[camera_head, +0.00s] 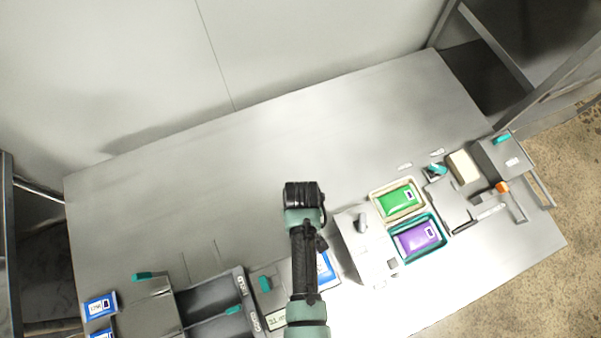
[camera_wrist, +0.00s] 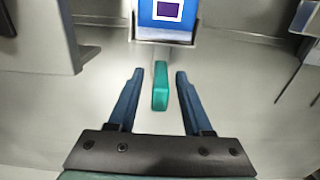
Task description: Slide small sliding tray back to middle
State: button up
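The small sliding tray (camera_wrist: 166,36) is at the top middle of the wrist view and carries a blue pouch (camera_wrist: 168,11) with a dark label. Its teal handle (camera_wrist: 160,86) points toward me. My gripper (camera_wrist: 156,74) is open, with its dark blue fingers either side of the handle and a visible gap on both sides. In the head view a blue pouch (camera_head: 326,271), seemingly the same one, shows beside my arm. The fingers and this handle are hidden by my arm there.
A grey box (camera_head: 364,247) stands right of my arm, near a cream tray (camera_head: 374,204) and a teal tray (camera_head: 441,232) with pouches. Dark bins (camera_head: 243,284) and another teal handle (camera_head: 265,284) are left. The far tabletop (camera_head: 210,185) is clear.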

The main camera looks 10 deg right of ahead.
notch_tip(320, 180, up, 13)
dwell(0.8)
dwell(0.4)
jog(key=w+r+m+t+b, duration=0.1)
jog(key=w+r+t, duration=0.8)
jog(key=w+r, duration=0.8)
jog(key=w+a+r+t, duration=0.1)
jog(key=w+r+t, duration=0.15)
jog(key=r, duration=0.75)
jog(key=w+r+t, duration=0.2)
jog(key=r+t, duration=0.2)
jog(key=r, duration=0.5)
jog(key=s+r+t, duration=0.4)
jog(key=r, duration=0.6)
jog(key=s+a+r+m+t+b, duration=0.1)
jog(key=s+r+t, duration=0.3)
jog(key=r, duration=0.6)
jog(key=s+r+m+t, duration=0.1)
jog(key=s+r+t, duration=0.3)
jog(key=r, duration=0.6)
jog(key=shift+s+a+r+b, duration=0.25)
jog(key=shift+s+b, duration=0.1)
jog(key=shift+s, duration=0.75)
